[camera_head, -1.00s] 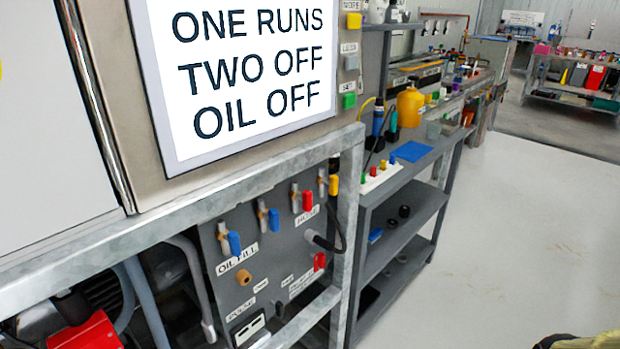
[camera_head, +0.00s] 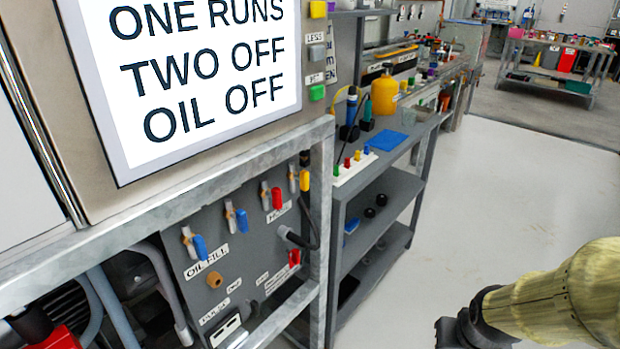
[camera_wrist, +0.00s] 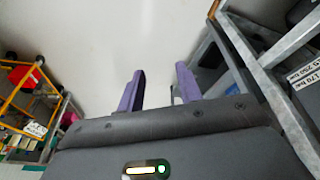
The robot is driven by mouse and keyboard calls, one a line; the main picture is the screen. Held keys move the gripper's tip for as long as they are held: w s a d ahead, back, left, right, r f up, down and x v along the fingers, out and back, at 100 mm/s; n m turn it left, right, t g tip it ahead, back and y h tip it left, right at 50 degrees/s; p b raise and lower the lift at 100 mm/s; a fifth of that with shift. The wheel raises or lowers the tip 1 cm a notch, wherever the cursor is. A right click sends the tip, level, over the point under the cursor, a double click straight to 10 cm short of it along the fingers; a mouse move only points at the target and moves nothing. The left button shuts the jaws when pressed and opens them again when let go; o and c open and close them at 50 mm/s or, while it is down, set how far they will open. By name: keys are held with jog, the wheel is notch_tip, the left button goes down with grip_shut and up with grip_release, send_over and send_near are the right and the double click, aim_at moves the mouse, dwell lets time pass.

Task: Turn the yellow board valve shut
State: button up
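The yellow board valve (camera_head: 305,180) is the rightmost in the top row of valves on the grey board (camera_head: 237,268), close behind the frame post. Its yellow handle hangs downward, with a dark fitting above it. To its left are a red-handled valve (camera_head: 277,198) and two blue-handled ones (camera_head: 242,220). My gripper shows in the wrist view (camera_wrist: 160,88) with its two purple fingers apart and nothing between them. It points at pale floor, away from the valve. In the head view only my arm and a dark part of its end show at the lower right.
A galvanized frame post (camera_head: 319,235) stands right beside the yellow valve. A black hose (camera_head: 312,225) loops below it. A grey shelf bench (camera_head: 372,215) stands to the right, with open pale floor (camera_head: 490,200) beyond. A sign (camera_head: 190,70) hangs above the board.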

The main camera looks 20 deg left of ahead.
aim_at(308, 180)
jog(key=w+a+r+n+t+y+p, duration=0.2)
jog(key=w+a+r+n+y+p, duration=0.15)
jog(key=w, duration=0.25)
jog(key=w+a+r+n+t+y+p, duration=0.2)
jog(key=w+a+n+p, duration=0.15)
jog(key=w, duration=0.35)
jog(key=s+a+r+n+y+p, duration=0.1)
jog(key=a+r+n+y+p, duration=0.4)
jog(key=a+r+y, duration=0.6)
notch_tip(308, 180, up, 2)
jog(key=shift+s+r+n+g, duration=0.25)
jog(key=shift+s+n+g, duration=0.05)
jog(key=shift+a, duration=0.1)
jog(key=x, duration=1.7)
jog(key=shift+a+r, duration=0.1)
jog(key=shift+r, duration=0.1)
jog(key=shift+w, duration=0.1)
grip_shut()
